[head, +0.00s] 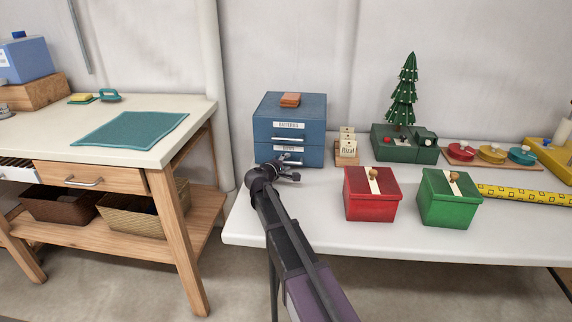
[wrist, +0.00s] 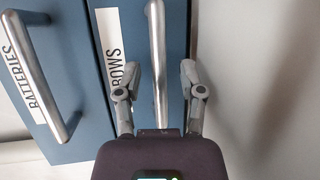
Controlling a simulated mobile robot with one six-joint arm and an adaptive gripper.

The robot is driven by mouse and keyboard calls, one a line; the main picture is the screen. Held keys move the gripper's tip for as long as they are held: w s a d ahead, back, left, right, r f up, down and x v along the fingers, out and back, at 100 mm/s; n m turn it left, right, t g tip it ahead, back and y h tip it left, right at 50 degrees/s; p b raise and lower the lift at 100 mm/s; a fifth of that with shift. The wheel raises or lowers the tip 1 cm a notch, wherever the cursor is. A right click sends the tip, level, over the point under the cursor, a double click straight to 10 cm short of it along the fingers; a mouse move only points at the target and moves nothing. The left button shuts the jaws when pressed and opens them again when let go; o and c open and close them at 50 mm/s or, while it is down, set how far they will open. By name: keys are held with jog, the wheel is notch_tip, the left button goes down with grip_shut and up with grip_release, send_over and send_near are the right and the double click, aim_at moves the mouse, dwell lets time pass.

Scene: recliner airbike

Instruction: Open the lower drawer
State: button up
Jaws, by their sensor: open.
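A blue two-drawer cabinet (head: 312,108) stands on the white table. Its upper drawer (head: 308,133) reads BATTERIES and is shut. The lower drawer (head: 313,156) looks shut; its label reads BOWS in the wrist view (wrist: 119,50). My gripper (head: 286,168) is at the front of the lower drawer and hides part of it. In the wrist view, my gripper (wrist: 159,75) is open, with one finger on each side of the lower drawer's metal handle (wrist: 157,45). The fingers look apart from the bar. The upper drawer's handle (wrist: 37,75) is to the left.
A brown block (head: 290,99) lies on the cabinet. A card holder (head: 347,152) stands to its right. A red box (head: 371,198) and a green box (head: 449,202) stand right of my arm. A wooden workbench (head: 170,165) is at left, across a gap.

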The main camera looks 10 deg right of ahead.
grip_shut()
jog(key=shift+s, duration=0.1)
